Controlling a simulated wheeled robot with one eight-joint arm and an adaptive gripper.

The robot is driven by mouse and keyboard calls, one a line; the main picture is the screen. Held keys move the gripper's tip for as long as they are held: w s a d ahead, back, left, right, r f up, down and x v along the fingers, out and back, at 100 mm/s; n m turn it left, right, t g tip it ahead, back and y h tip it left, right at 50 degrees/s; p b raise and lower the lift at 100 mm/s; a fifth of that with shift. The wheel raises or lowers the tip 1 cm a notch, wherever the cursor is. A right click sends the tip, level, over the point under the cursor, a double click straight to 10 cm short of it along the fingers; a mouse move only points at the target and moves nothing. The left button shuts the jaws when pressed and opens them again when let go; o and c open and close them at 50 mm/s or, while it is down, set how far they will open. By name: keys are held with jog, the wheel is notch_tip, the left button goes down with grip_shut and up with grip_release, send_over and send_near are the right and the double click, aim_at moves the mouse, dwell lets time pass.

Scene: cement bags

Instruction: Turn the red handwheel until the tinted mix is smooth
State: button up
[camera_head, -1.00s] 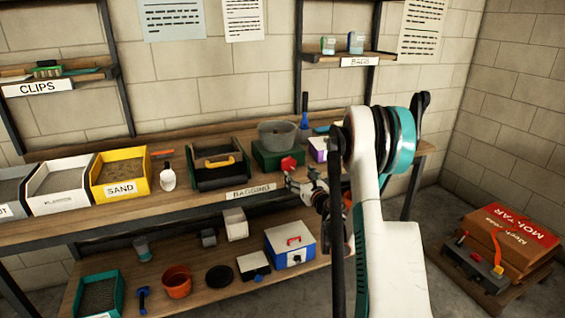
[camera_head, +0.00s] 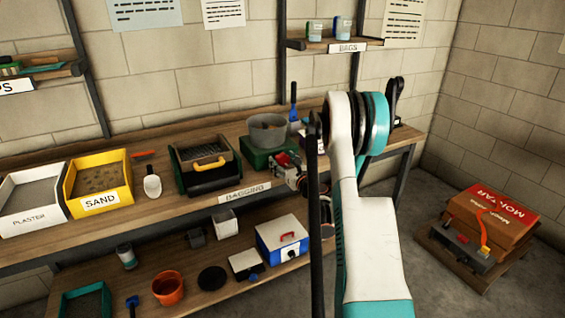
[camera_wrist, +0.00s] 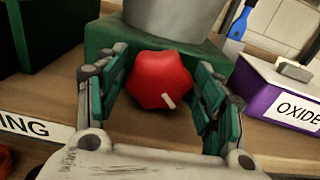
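The red handwheel (camera_wrist: 160,80) is on the front of a green mixer base (camera_wrist: 107,38), with a small pale peg on its face. The grey mixing bucket (camera_head: 267,132) stands on that base; its contents are too small to judge for smoothness. In the wrist view my gripper (camera_wrist: 161,78) has its green-padded fingers apart, one on each side of the handwheel and very close to its rim. I see no clear grip on it. In the head view my arm partly hides the wheel and gripper.
A purple and white box labelled OXIDE (camera_wrist: 285,95) stands right of the mixer, near a blue-handled tool (camera_wrist: 238,28). A black tray with a yellow handle (camera_head: 207,166), a scoop (camera_head: 152,183) and the yellow SAND bin (camera_head: 98,183) lie left on the bench.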

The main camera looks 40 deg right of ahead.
jog(key=c, duration=0.5)
jog(key=shift+o, duration=0.2)
jog(key=shift+m, duration=0.3)
jog(key=shift+d+m+b, duration=0.15)
jog(key=shift+m+b, duration=0.75)
jog(key=shift+m, duration=1.8)
jog(key=o, duration=1.1)
jog(key=shift+c, duration=0.2)
jog(key=shift+r, duration=0.1)
notch_tip(320, 180, up, 10)
jog(key=shift+f, duration=0.1)
